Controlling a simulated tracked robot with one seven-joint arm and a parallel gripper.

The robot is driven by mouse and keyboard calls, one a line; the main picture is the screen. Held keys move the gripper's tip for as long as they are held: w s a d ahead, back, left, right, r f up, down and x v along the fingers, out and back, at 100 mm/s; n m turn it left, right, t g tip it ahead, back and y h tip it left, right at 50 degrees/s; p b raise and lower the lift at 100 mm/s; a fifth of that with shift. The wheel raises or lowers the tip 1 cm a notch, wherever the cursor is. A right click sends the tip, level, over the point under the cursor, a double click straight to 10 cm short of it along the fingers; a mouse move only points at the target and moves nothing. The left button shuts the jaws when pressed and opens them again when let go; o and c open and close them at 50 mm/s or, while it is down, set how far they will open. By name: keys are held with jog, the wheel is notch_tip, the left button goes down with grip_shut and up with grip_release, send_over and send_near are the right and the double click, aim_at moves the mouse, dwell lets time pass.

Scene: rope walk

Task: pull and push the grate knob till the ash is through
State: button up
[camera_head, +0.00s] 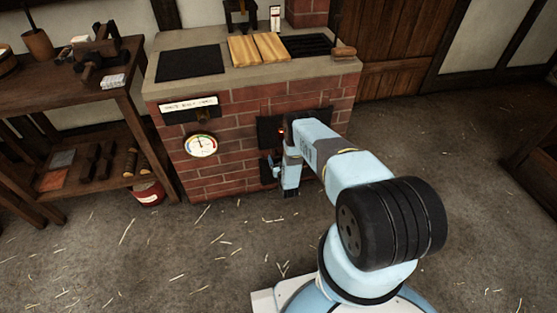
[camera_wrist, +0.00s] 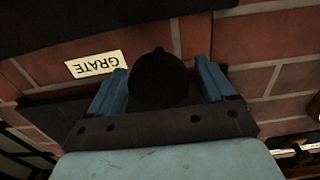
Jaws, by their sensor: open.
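The grate knob (camera_wrist: 158,72) is a dark round knob on the brick front, seen in the wrist view. A cream label reading GRATE (camera_wrist: 95,64) is upside down beside it. My gripper (camera_wrist: 160,84) is open, with one blue finger on each side of the knob and a gap showing by it. In the head view my gripper (camera_head: 276,166) is at the stove front, low beside a dark opening; my arm hides the knob there. No ash shows.
The brick stove (camera_head: 230,170) has a gauge (camera_head: 201,146) on its front and wooden boards (camera_head: 258,50) on top. A wooden workbench (camera_head: 60,105) stands at the left, with a red tin (camera_head: 147,193) on the floor. The straw-strewn floor (camera_head: 150,255) is open in front.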

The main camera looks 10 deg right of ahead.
jog(key=shift+s, duration=0.1)
jog(key=s, duration=1.3)
jog(key=shift+s, duration=0.3)
jog(key=shift+f, duration=0.1)
